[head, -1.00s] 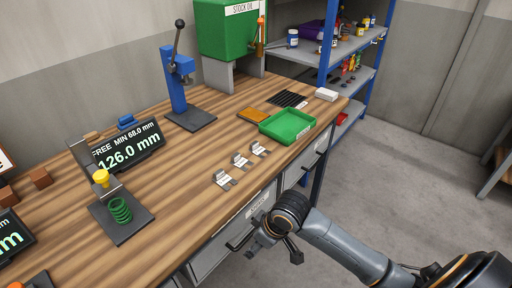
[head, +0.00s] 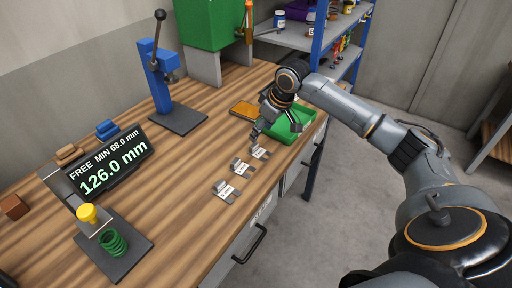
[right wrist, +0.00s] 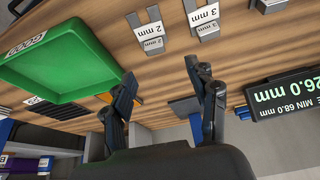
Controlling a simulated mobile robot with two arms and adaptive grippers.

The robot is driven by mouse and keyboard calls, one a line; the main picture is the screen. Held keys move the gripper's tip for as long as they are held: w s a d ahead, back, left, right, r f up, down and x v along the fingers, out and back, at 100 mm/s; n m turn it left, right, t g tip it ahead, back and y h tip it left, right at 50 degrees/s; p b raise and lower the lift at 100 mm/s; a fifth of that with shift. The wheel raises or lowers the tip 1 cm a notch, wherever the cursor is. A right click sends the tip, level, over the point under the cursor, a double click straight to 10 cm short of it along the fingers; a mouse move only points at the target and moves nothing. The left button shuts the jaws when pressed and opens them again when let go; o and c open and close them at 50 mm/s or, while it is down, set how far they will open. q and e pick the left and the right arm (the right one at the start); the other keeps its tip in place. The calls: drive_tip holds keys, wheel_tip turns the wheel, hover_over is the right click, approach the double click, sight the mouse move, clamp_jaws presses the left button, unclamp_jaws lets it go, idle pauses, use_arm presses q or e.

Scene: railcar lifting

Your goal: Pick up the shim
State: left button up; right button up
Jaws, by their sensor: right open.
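Three small metal shims with white labels lie in a diagonal row near the bench's front edge: a near one (head: 226,191), a middle one (head: 241,167) and a far one (head: 260,152). My right gripper (head: 258,132) is above the bench, just beyond the far shim and beside the green tray. In the right wrist view my right gripper (right wrist: 160,78) is open with nothing between its fingers. A shim labelled 2 mm (right wrist: 150,40) lies ahead of the fingertips there, apart from them, and one labelled 3 mm (right wrist: 206,24) is to its right. My left gripper is not in view.
The green tray (right wrist: 52,65) is close beside the gripper. A blue lever press (head: 176,112), an orange pad (head: 244,110) and a display reading 126.0 mm (head: 110,160) stand on the bench. The bench middle is clear.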

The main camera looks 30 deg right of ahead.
sight(254, 145)
drive_tip(key=x, duration=0.3)
drive_tip(key=shift+w, duration=0.25)
drive_tip(key=shift+p+x, duration=0.5)
drive_tip(key=shift+x, duration=0.4)
drive_tip(key=f, duration=0.2)
drive_tip(key=shift+w+d+f+p, duration=0.25)
drive_tip(key=shift+w+f+p, duration=0.05)
drive_tip(key=shift+w+p, duration=0.05)
drive_tip(key=shift+w+f, duration=0.25)
drive_tip(key=shift+f, duration=0.35)
drive_tip(key=c, duration=0.9)
clamp_jaws()
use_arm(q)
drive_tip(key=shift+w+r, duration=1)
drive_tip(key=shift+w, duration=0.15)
